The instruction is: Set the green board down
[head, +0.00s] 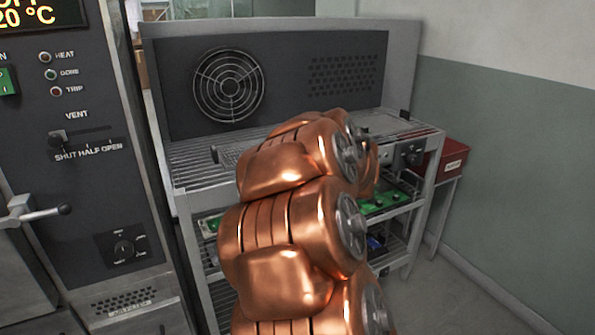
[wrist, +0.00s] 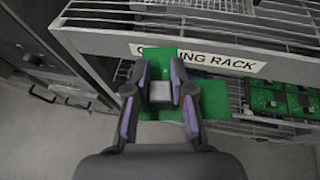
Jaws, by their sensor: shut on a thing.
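In the wrist view, my gripper (wrist: 161,78) is shut on a green board (wrist: 159,54) with a grey block at its middle. The board shows beyond and to both sides of the fingers. It overlaps the front rail of the cooling rack (wrist: 100,42) in the picture; I cannot tell whether it touches the rack. In the head view, the cooling rack (head: 189,182) stands behind my copper-coloured arm, which hides its middle, my gripper and the held board.
Other green boards (head: 384,200) lie on the rack's shelf below the top; they also show at right in the wrist view (wrist: 266,97). A wire tray stands on the top shelf. An oven panel (head: 85,130) is at left, a red box (head: 453,160) at right.

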